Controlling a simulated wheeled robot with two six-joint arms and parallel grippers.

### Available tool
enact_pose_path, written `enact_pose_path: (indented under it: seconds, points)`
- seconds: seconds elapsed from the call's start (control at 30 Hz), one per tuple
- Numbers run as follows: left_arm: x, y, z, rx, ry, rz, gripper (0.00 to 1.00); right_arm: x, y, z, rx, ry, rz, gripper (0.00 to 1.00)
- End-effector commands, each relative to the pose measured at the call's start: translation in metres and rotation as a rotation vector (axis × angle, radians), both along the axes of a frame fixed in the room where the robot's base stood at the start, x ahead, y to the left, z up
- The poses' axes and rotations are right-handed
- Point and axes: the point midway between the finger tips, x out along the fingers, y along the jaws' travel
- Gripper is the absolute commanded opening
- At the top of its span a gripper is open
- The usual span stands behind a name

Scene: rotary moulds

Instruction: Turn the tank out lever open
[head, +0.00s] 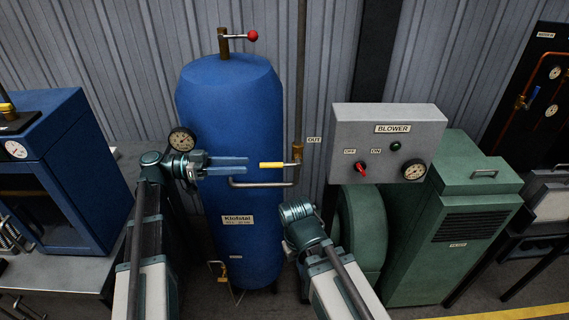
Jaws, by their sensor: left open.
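The blue tank (228,120) with a "Klofstal" plate stands upright in the middle. The out lever (271,164) has a yellow grip and lies level, pointing left from a brass valve (297,155) on the upright pipe beside the "OUT" label (314,140). My left gripper (246,165) is open and points right in front of the tank. Nothing shows between the fingers. My right arm comes up from the bottom, right of the tank; its gripper fingers do not show.
A pressure gauge (182,139) sits at the tank's left side. A red-knobbed lever (252,36) is on top. A bent grey pipe (262,184) runs below the out lever. The blower panel (388,140) and green blower (450,220) stand right. A blue oven-like cabinet (75,170) stands left.

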Motion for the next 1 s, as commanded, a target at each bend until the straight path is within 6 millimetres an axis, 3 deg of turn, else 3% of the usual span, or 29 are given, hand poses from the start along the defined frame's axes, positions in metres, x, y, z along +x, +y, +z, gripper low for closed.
enact_pose_path:
  seconds: [0.3, 0.5, 0.7, 1.0]
  points:
    - [-0.002, -0.066, 0.0, 0.001, 0.002, -0.004, 0.48, 0.0, 0.0, 0.0, 0.0, 0.0, 0.0, 0.0]
    - [-0.001, -0.1, 0.0, 0.001, 0.002, -0.003, 0.48, 0.0, 0.0, 0.0, 0.0, 0.0, 0.0, 0.0]
    - [-0.001, -0.119, 0.0, 0.002, 0.002, -0.001, 0.48, 0.0, 0.0, 0.0, 0.0, 0.0, 0.0, 0.0]
    - [0.0, -0.124, 0.0, 0.002, 0.002, 0.0, 0.48, 0.0, 0.0, 0.0, 0.0, 0.0, 0.0, 0.0]
